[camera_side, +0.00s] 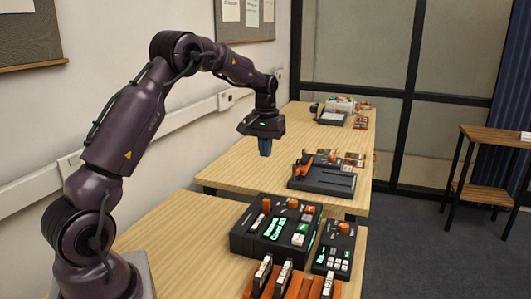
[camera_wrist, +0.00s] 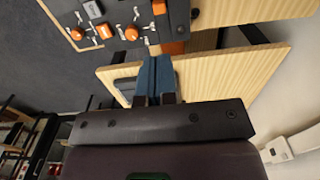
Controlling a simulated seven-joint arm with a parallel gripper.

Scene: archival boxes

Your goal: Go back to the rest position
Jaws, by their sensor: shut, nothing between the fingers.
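My gripper (camera_side: 265,152) hangs from my arm above the wooden tables, with its blue fingers pointing down. The fingers are together and hold nothing. In the wrist view the blue fingers (camera_wrist: 155,68) also lie side by side, with no object between them. In the side view the gripper is in the air, to the left of a dark device with orange parts (camera_side: 322,177) on the far table and apart from it.
The near table (camera_side: 165,225) carries a black box with a green lit display (camera_side: 275,228), a smaller keypad box (camera_side: 334,248) and an orange rack (camera_side: 290,285) with upright pieces. The far table (camera_side: 250,172) holds a tray (camera_side: 331,118) at its back. A wooden shelf stand (camera_side: 490,190) is at right.

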